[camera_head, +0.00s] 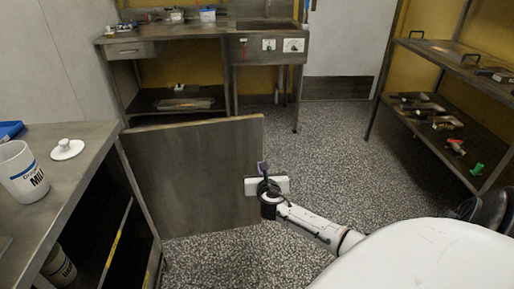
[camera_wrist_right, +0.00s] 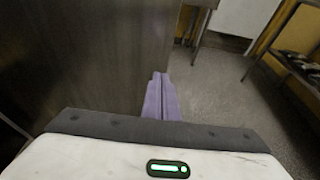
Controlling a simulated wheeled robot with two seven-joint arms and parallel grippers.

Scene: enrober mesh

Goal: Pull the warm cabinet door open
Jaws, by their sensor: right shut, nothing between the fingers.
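The warm cabinet door (camera_head: 195,178) is a dark grey panel standing swung open, out from the front of the cabinet (camera_head: 84,160) at left. The cabinet's dark inside shows. My right gripper (camera_head: 262,167) is at the door's free right edge, with its purple fingers shut together and empty. In the right wrist view the shut fingers (camera_wrist_right: 160,92) are beside the edge of the door (camera_wrist_right: 85,55); I cannot tell whether they touch it. No handle shows on the visible door face. My left gripper is out of view.
A white mug (camera_head: 22,172) and a white lid (camera_head: 67,149) are on the cabinet top. A jar (camera_head: 60,266) stands inside. A steel bench (camera_head: 190,32) is behind the door, and a shelf rack (camera_head: 455,62) is at right. The speckled floor (camera_head: 330,140) between is clear.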

